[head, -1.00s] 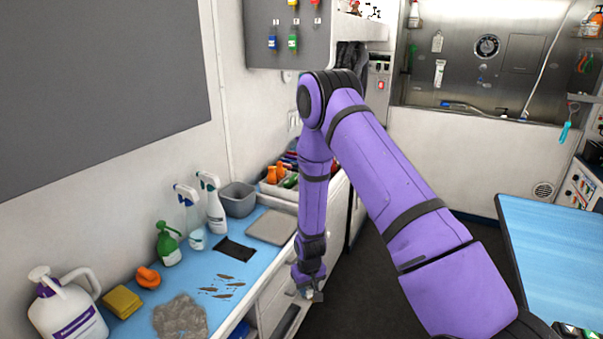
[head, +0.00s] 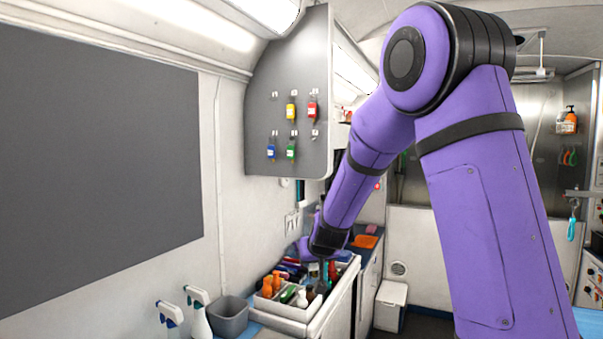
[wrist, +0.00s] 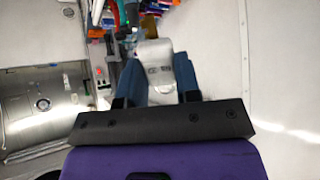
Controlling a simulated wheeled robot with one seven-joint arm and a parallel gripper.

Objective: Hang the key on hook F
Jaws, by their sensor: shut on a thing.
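My gripper (wrist: 157,76) shows in the wrist view with its two blue fingers shut on a pale grey key tag (wrist: 155,53). The key's metal part cannot be made out. In the head view my gripper is low, near the tray on the counter, and hard to see. The grey key panel (head: 260,80) is above and left of it, with two rows of hooks. Yellow (head: 291,111), red (head: 312,107), blue (head: 271,152) and green (head: 291,150) tags hang there. The top-left hook (head: 274,96) and bottom-right hook (head: 315,134) look bare. The hook letters are too small to read.
A white tray (head: 290,312) of bottles and tools stands on the counter below the panel. A grey bin (head: 229,316) and spray bottles (head: 171,313) are left of it. An overhead cabinet adjoins the panel on the right. The air before the panel looks clear.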

